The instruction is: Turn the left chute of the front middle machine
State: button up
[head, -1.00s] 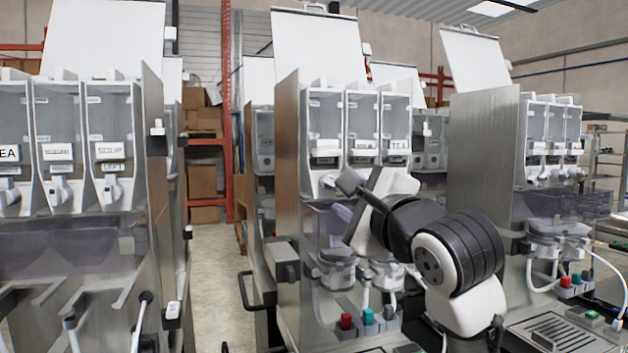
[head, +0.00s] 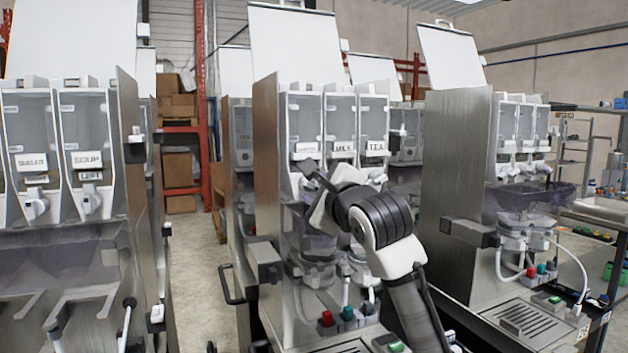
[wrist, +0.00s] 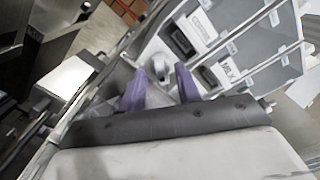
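The front middle machine (head: 265,150) has a row of three clear canisters with white labels; the right two read MILK and TEA. My gripper (head: 310,172) is in front of the lower part of its left canister (head: 303,118) and hides most of the left chute there. In the wrist view, the pale left chute (wrist: 160,66) shows between the two purple fingers of my gripper (wrist: 160,80). The fingers are apart, one on each side of it. I cannot tell whether either finger touches it.
Another machine (head: 60,250) stands at the left, with SUGAR and SOUP labels. A third machine (head: 455,170) stands at the right. Red and teal buttons (head: 337,316) sit low on the middle machine. An aisle (head: 195,270) lies open between the left and middle machines.

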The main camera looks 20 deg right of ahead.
jog(key=shift+w, duration=0.65)
grip_shut()
